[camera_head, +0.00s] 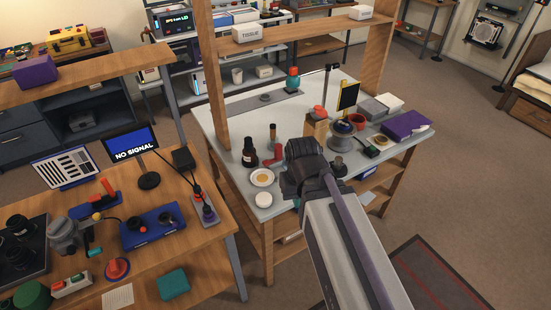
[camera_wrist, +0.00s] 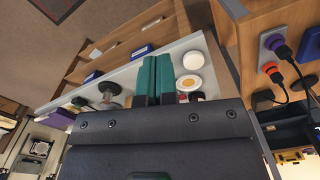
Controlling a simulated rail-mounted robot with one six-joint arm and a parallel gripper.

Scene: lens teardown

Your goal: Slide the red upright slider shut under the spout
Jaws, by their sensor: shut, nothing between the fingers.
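A small red upright piece (camera_head: 278,151) stands on the grey-topped table, just left of my gripper. It may be the red slider, but it is too small to tell whether it is open or shut. I cannot make out a spout above it. My gripper (camera_wrist: 152,80) shows in the wrist view as two teal fingers lying together, shut and empty, over the table's edge area. In the head view my dark wrist hides the fingertips and part of the table. I cannot see the red piece in the wrist view.
A dark bottle (camera_head: 250,152), a dish with an amber disc (camera_head: 262,178) and a white round tub (camera_head: 263,199) stand left of the wrist. A wooden block (camera_head: 316,127), a black panel (camera_head: 348,96) and a purple box (camera_head: 407,125) stand beyond. Wooden posts frame the table.

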